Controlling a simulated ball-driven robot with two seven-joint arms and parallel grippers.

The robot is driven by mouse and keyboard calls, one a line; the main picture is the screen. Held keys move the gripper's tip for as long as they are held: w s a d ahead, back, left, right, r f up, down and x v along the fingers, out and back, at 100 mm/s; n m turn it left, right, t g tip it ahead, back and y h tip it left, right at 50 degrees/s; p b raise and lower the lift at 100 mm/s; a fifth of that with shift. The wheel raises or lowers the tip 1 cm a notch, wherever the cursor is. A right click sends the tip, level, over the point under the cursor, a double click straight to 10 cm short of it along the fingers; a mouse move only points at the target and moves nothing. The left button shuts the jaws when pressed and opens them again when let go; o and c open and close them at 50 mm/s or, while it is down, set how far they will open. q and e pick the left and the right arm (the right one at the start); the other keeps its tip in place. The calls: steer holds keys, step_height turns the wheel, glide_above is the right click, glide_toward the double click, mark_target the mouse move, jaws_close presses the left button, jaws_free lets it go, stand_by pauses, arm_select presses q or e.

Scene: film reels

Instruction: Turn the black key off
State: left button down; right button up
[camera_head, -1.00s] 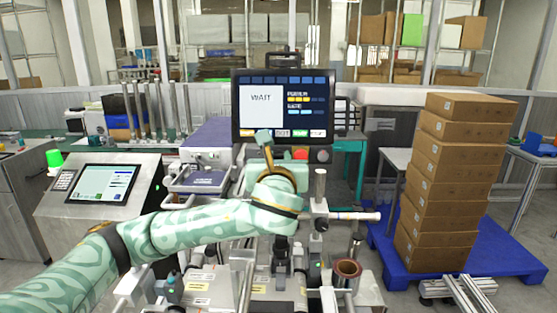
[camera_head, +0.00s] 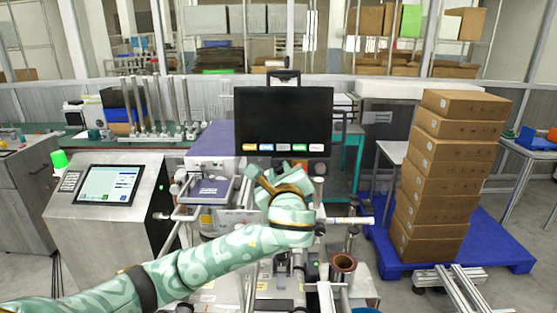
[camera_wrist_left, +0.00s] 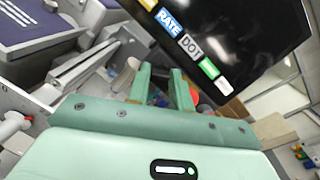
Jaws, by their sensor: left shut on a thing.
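The machine's monitor (camera_head: 284,115) stands at centre, its screen dark with a row of coloured labels along the lower edge. My left gripper (camera_head: 274,170) is just below the monitor, at the panel under it. In the left wrist view, both fingers of the left gripper (camera_wrist_left: 162,75) point into the area beneath the monitor (camera_wrist_left: 230,35). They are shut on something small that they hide. It is at the panel, and I take it to be the black key, though the key itself does not show. A red button (camera_wrist_left: 194,93) shows beside the right finger. My right gripper is out of view.
A grey console with a small screen (camera_head: 108,184) stands at left. Stacked cardboard boxes (camera_head: 445,180) stand on a blue pallet (camera_head: 495,240) at right. A copper-coloured roll (camera_head: 343,264) is on the machine's lower front. Metal rods and rollers surround my forearm.

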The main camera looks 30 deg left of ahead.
arm_select(q)
steer(key=n+p, duration=0.2)
steer(key=n, duration=0.1)
steer(key=shift+d+r+g+p, duration=0.1)
steer(key=shift+g+p, duration=0.2)
steer(key=n+p, duration=0.3)
steer(key=n, duration=0.1)
steer(key=shift+g, duration=0.4)
steer(key=n+g+p, duration=0.1)
steer(key=n+p, duration=0.2)
steer(key=n, duration=0.2)
steer(key=shift+n, duration=0.3)
steer(key=c, duration=1.5)
jaws_free()
